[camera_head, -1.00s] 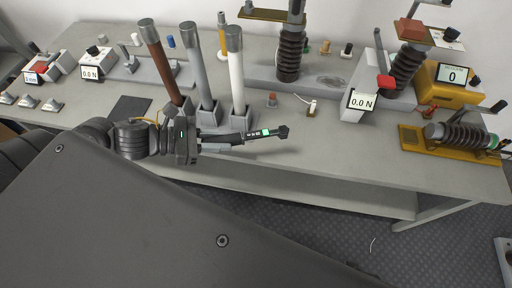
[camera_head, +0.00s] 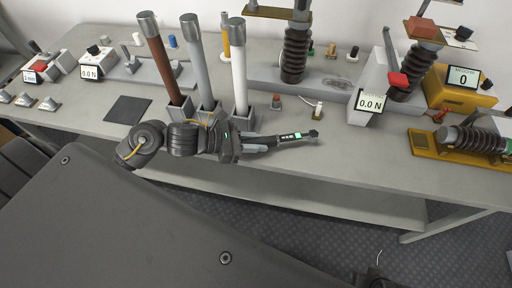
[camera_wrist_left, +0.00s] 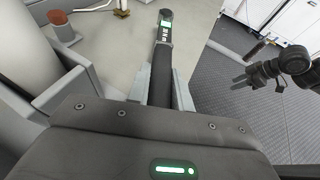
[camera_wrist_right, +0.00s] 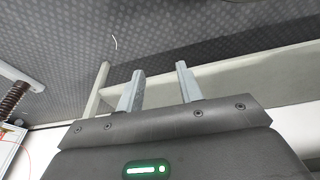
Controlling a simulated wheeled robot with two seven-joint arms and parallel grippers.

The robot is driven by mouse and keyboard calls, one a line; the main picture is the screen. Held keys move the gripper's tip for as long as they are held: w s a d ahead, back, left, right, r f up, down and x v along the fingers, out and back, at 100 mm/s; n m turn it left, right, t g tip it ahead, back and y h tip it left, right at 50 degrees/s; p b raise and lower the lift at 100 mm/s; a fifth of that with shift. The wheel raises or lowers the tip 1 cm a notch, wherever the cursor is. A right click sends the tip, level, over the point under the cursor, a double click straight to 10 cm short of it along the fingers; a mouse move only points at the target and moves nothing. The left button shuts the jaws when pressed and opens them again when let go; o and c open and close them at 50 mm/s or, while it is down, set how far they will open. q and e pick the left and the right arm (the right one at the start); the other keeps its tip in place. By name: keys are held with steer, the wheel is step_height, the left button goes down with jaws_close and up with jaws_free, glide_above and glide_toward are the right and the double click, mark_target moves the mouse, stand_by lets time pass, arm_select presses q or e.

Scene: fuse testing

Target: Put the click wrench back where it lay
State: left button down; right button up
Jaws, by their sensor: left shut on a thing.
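The click wrench (camera_head: 296,137) is a slim black tool with a green-lit display and a dark head pointing right. My left gripper (camera_head: 262,145) is shut on its handle, near the table's front edge in front of the fuse tubes. In the left wrist view the wrench (camera_wrist_left: 164,42) sticks out between the fingers, its head over the grey tabletop; the gripped part is hidden. I cannot tell its height above the table. My right gripper (camera_wrist_right: 160,75) is open and empty, facing the floor and the table's underside. It also shows in the left wrist view (camera_wrist_left: 246,80).
Three tall fuse tubes in grey holders stand just behind my left gripper, the white one (camera_head: 238,70) closest. A dark mat (camera_head: 128,109) lies at left. A force display (camera_head: 370,101) and a yellow meter (camera_head: 455,92) stand at right. The front right tabletop (camera_head: 360,160) is clear.

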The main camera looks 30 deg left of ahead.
arm_select(q)
step_height(320, 180, down, 3)
steer(key=shift+r, duration=0.1)
arm_select(e)
steer(key=shift+r, duration=0.3)
steer(key=shift+s+f, duration=0.1)
steer(key=shift+s, duration=0.1)
